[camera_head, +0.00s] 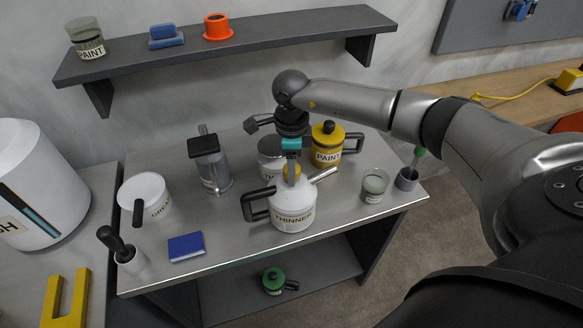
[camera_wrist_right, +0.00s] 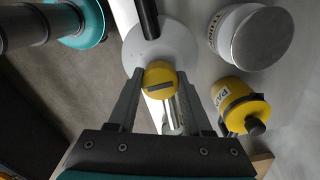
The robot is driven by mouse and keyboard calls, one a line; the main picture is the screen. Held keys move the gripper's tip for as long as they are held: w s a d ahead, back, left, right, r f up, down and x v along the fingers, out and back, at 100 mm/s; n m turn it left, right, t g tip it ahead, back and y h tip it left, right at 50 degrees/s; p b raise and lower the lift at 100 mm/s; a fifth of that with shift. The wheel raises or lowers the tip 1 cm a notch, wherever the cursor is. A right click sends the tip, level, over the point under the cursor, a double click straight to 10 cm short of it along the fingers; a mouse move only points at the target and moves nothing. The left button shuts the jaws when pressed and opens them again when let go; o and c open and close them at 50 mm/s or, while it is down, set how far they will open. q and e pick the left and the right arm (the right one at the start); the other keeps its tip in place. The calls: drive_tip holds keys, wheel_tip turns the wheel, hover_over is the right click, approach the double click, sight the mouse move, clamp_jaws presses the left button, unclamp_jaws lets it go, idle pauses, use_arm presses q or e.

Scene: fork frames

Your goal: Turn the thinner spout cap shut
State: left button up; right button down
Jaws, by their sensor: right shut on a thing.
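The white thinner can (camera_head: 294,212) stands upright on the metal bench, its label facing front, its dark handle at left and its metal spout (camera_head: 325,174) pointing up to the right. My right gripper (camera_head: 291,168) comes down from above onto the yellow cap (camera_head: 290,177) on top of the can. In the right wrist view the yellow cap (camera_wrist_right: 160,78), with a dark bar across it, sits between the fingertips, and the gripper is shut on it. The can's white top (camera_wrist_right: 178,48) shows around it. Whether the cap is fully seated is hidden. My left gripper is not in view.
A grey-lidded can (camera_head: 271,148) stands close behind the thinner, and a yellow paint can (camera_head: 327,145) behind right. A grey jug (camera_head: 210,165) is at left, a small jar (camera_head: 374,186) at right. A blue block (camera_head: 186,247) lies near the front edge, with bare bench around it.

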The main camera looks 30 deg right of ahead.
drive_tip(key=shift+r+m, duration=0.1)
drive_tip(key=shift+m, duration=0.3)
drive_tip(key=shift+c, duration=1.6)
unclamp_jaws()
wheel_tip(320, 180, up, 15)
drive_tip(key=b, duration=0.1)
drive_tip(key=shift+a, duration=0.1)
